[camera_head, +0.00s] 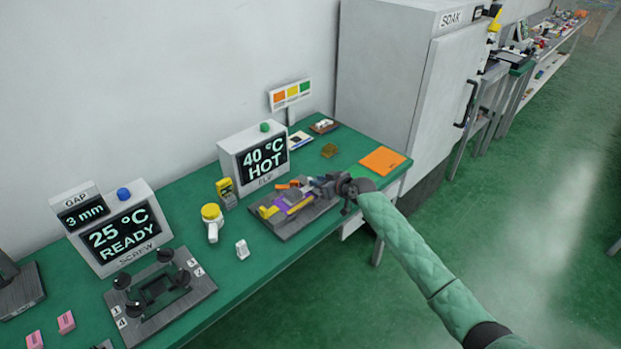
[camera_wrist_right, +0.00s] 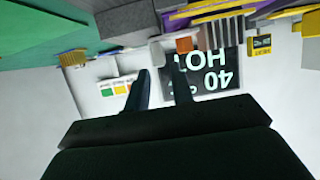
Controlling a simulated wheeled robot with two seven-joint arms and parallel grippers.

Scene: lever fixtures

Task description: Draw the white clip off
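The fixture (camera_head: 285,217) is a grey plate with purple, yellow and orange parts, on the green bench in front of the HOT display. My right gripper (camera_head: 328,186) is at its right end, reaching in from the right. In the right wrist view my gripper's two fingers (camera_wrist_right: 160,72) stand apart. A small pale block (camera_wrist_right: 157,52), possibly the white clip, shows between the tips; I cannot tell whether it is between them or beyond. An orange piece (camera_wrist_right: 184,44) shows beside it. The clip is not clear in the head view. My left gripper is not in view.
The 40 °C HOT display (camera_head: 262,157) stands behind the fixture. A yellow-topped white item (camera_head: 212,220) and a small white block (camera_head: 242,249) are to its left. An orange mat (camera_head: 383,160) lies to the right, before the SOAK cabinet (camera_head: 425,90). The SCREW fixture (camera_head: 160,292) is at lower left.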

